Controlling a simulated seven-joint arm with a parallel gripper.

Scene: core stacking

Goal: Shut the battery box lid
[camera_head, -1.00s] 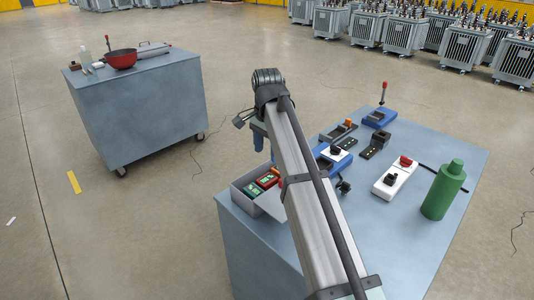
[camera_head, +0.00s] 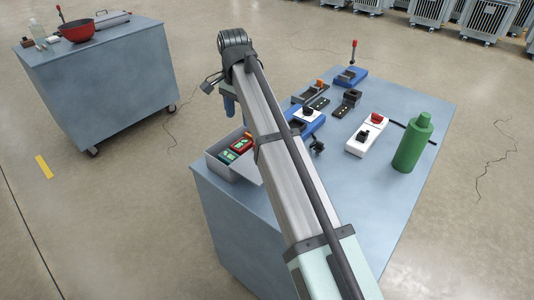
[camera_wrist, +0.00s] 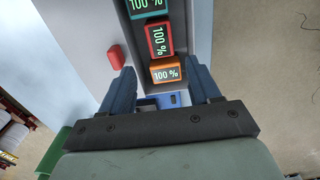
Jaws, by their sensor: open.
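The grey battery box (camera_head: 218,168) stands open at the table's left edge, partly behind my arm. Batteries lie inside; in the wrist view a teal one (camera_wrist: 146,8), a red one (camera_wrist: 158,40) and an orange one (camera_wrist: 166,73) show "100 %" displays. A pale panel with a red block (camera_wrist: 115,57) lies left of the batteries; it may be the lid, but I cannot tell for sure. My gripper (camera_wrist: 164,74) is open, its blue fingers spread on either side of the orange battery in the picture, with nothing gripped. In the head view one blue finger (camera_head: 228,104) shows beyond the box.
A green bottle (camera_head: 408,145) and a white block with red and black knobs (camera_head: 366,136) stand on the table (camera_head: 352,205) at right. Blue and black fixtures (camera_head: 350,76) stand further back. A separate cart (camera_head: 105,90) with a red bowl stands at left.

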